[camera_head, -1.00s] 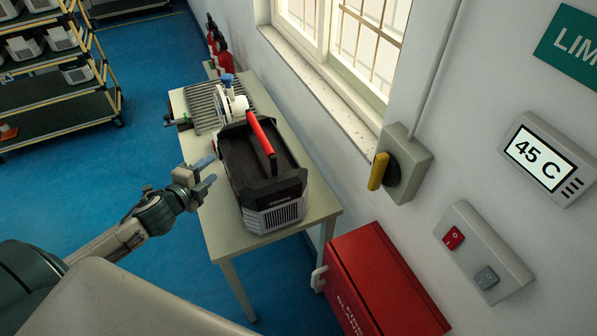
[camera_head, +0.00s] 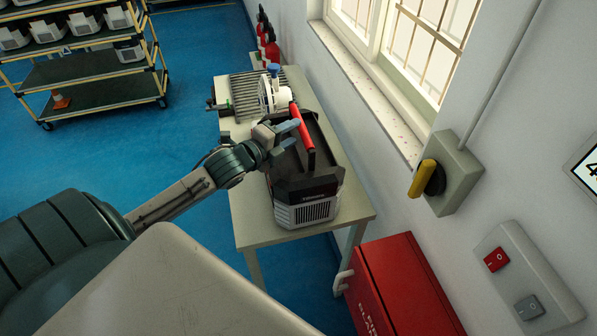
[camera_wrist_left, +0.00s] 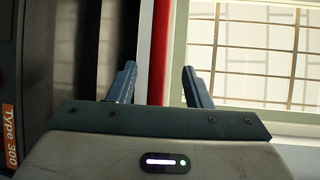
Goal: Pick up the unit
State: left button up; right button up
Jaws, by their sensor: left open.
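The unit (camera_head: 308,212) is a dark box with a light grey vented front and a red bar handle (camera_head: 302,132) along its top. It stands on a pale table (camera_head: 262,232). My left gripper (camera_head: 287,134) is open at the handle, above the unit's top. In the left wrist view the red handle (camera_wrist_left: 159,60) runs between the two blue-grey fingers, with small gaps on both sides. The unit's dark side with an orange "Type 300" label (camera_wrist_left: 10,135) shows at the left there. My right gripper is not in view.
Behind the unit on the table are a white wheel-like fitting (camera_head: 268,98) and a ribbed rack (camera_head: 245,95). A red cabinet (camera_head: 405,285) stands by the table's near end. The wall with a yellow-handled switch (camera_head: 422,180) is at the right.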

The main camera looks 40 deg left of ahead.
aim_at(301, 127)
pick_arm(q)
jog(key=shift+w, duration=0.4)
jog(key=x, duration=0.1)
jog(key=p+x, duration=0.1)
jog(key=x, duration=0.2)
jog(key=shift+a+f+p, duration=0.1)
jog(key=shift+a+p, duration=0.15)
jog(key=shift+p, duration=0.1)
jog(key=shift+w+f, duration=0.1)
jog(key=shift+w, duration=0.2)
grip_shut()
dwell(0.6)
